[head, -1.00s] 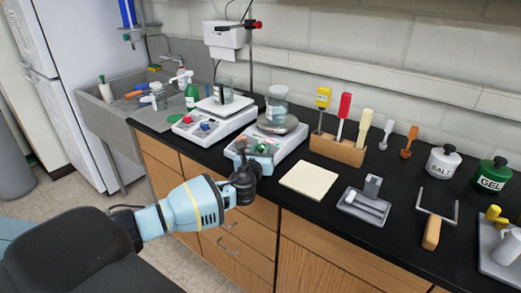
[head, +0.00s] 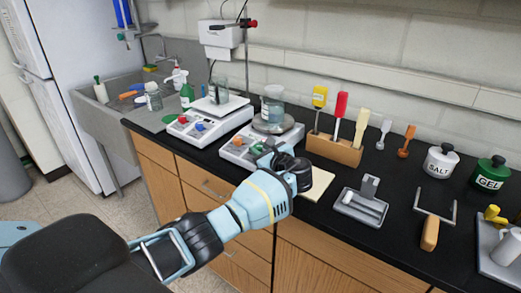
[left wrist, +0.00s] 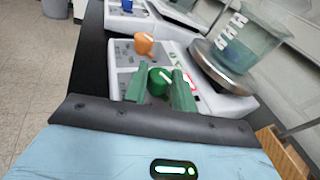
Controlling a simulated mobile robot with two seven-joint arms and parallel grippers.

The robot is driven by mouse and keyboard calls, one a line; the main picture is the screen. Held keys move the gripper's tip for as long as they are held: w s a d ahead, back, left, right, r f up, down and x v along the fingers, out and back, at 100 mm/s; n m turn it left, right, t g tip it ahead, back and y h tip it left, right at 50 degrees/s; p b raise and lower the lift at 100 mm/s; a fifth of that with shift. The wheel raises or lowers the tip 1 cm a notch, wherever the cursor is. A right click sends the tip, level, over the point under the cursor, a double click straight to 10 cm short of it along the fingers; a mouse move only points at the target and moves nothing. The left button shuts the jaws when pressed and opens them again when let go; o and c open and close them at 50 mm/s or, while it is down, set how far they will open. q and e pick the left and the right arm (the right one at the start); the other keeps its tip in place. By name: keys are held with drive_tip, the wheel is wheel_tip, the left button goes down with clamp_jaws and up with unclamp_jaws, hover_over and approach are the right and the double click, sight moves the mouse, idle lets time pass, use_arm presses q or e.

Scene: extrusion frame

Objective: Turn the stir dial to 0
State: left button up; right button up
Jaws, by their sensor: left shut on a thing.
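The near stirrer (head: 228,155) is a white unit with a round metal plate and a beaker (head: 272,106) of bluish liquid on it. It has an orange dial (head: 238,141) and a green dial (left wrist: 160,80), each with a white pointer line; both show in the left wrist view, the orange one (left wrist: 144,44) farther away. My left gripper (left wrist: 160,88) has its green fingers on either side of the green dial, shut on it. In the head view my left gripper (head: 262,155) hides most of that dial. I cannot read the dial markings. My right gripper is not in view.
A tool block (head: 335,150), a pale pad (head: 318,185), a grey tray (head: 360,207) and jars are to the right. The sink (head: 85,110) is at far left. The black front edge is clear.

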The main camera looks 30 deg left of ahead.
use_arm(q)
drive_tip(key=shift+w+n+g+y, duration=0.1)
drive_tip(key=shift+n+g+y, duration=0.2)
drive_tip(key=shift+n+g, duration=0.4)
drive_tip(key=o, duration=1)
drive_tip(key=v, duration=0.7)
drive_tip(key=shift+d+r, duration=0.15)
drive_tip(key=shift+d, duration=0.2)
